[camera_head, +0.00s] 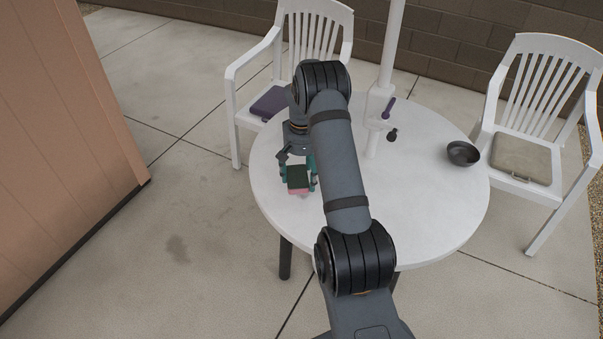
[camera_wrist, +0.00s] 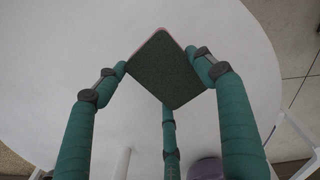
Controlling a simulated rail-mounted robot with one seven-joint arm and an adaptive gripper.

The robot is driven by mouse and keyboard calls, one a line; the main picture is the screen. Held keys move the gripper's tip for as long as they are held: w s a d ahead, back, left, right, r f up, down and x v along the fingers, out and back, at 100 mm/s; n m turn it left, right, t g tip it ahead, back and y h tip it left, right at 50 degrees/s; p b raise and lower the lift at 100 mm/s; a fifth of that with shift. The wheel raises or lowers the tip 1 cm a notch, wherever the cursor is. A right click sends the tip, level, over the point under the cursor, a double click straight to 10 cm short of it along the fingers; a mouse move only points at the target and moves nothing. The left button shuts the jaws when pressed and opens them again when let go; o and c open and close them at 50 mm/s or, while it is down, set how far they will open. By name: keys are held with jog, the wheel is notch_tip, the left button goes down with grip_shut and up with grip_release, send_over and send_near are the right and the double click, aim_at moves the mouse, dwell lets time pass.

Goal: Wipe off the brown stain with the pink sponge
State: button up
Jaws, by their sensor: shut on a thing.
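The sponge (camera_head: 299,178) has a dark green top and a pink underside. My gripper (camera_head: 298,171) is shut on it over the left part of the round white table (camera_head: 430,215). In the wrist view the sponge (camera_wrist: 165,70) sits between my teal fingers, its green face toward the camera and a thin pink edge showing. I cannot tell whether its underside touches the tabletop. No brown stain shows clearly on the visible tabletop; my arm and the sponge hide part of it.
A dark bowl (camera_head: 463,153) stands at the right. White chairs (camera_head: 318,25) (camera_head: 545,70) stand behind. The table's front right is clear. A dark patch (camera_head: 178,248) marks the paving.

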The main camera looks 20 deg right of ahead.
notch_tip(320, 180, down, 4)
jog(key=shift+r+b, duration=0.1)
jog(key=shift+b, duration=0.95)
jog(key=shift+s+d, duration=0.15)
jog(key=shift+d, duration=0.05)
jog(key=shift+c, duration=0.3)
jog(key=shift+s+d+f, duration=0.2)
jog(key=shift+s, duration=0.2)
jog(key=shift+c, duration=0.2)
jog(key=shift+s+d+r, duration=0.1)
jog(key=shift+s+d, duration=0.8)
jog(key=shift+s, duration=0.3)
jog(key=shift+w+a, duration=0.8)
jog(key=shift+w, duration=0.3)
jog(key=shift+w+a+r, duration=0.1)
jog(key=shift+w+a, duration=0.4)
jog(key=shift+w, duration=0.1)
notch_tip(320, 180, up, 2)
jog(key=shift+w+r+p, duration=0.1)
jog(key=shift+w+p, duration=0.05)
jog(key=shift+p, duration=0.65)
jog(key=shift+r+p, duration=0.5)
jog(key=shift+r, duration=0.25)
jog(key=shift+r+p, duration=1.5)
jog(key=shift+r, duration=0.6)
